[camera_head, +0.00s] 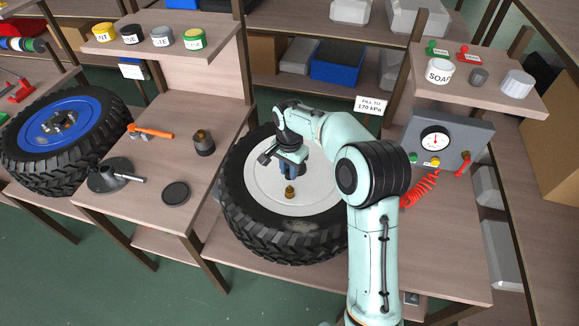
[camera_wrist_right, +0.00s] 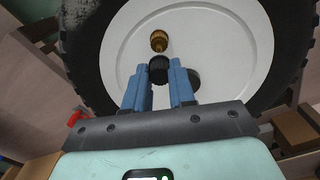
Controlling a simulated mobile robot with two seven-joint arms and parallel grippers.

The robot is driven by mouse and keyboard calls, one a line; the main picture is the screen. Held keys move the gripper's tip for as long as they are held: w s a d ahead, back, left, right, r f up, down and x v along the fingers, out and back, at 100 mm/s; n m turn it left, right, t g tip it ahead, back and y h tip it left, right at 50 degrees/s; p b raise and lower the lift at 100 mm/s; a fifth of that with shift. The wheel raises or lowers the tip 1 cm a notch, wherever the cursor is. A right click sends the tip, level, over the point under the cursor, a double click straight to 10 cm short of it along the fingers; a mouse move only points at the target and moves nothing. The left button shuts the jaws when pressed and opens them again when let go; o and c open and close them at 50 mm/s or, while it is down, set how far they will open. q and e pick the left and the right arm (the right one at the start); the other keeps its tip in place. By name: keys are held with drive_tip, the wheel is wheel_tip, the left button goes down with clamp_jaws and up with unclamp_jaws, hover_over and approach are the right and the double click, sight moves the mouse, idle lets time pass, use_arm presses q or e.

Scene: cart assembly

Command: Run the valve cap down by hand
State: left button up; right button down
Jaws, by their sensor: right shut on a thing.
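The wheel's brass valve stem (camera_head: 290,192) stands up from the pale wheel disc (camera_head: 262,180), inside a black treaded tyre (camera_head: 258,231). In the right wrist view the brass valve (camera_wrist_right: 159,41) is just beyond the fingertips. My right gripper (camera_head: 288,170) is over the disc, close to the valve and pointing down. Its blue fingers (camera_wrist_right: 159,78) are shut on a small black cap (camera_wrist_right: 159,70), held at their tips. The cap looks apart from the valve in the wrist view; the exact gap is hard to judge. My left gripper is not in view.
A gauge panel (camera_head: 465,143) with a red coiled hose (camera_head: 420,188) stands right of my right arm. Left are a blue-rimmed wheel (camera_head: 62,130), an orange-handled tool (camera_head: 150,131), a dark cylinder with a brass top (camera_head: 204,146) and a black disc (camera_head: 175,193).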

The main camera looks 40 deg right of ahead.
drive_tip(key=shift+s+f+b, duration=0.2)
drive_tip(key=shift+f+b, duration=0.1)
drive_tip(key=shift+f, duration=0.75)
drive_tip(key=shift+w+f, duration=0.1)
drive_tip(key=shift+f, duration=0.45)
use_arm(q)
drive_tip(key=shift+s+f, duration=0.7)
use_arm(e)
drive_tip(key=shift+r, duration=0.15)
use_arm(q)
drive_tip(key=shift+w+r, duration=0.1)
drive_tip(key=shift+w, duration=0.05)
use_arm(e)
drive_tip(key=shift+w, duration=0.1)
drive_tip(key=shift+f, duration=0.25)
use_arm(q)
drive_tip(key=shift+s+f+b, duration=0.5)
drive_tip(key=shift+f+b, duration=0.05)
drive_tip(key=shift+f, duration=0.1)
use_arm(e)
drive_tip(key=shift+f, duration=1.25)
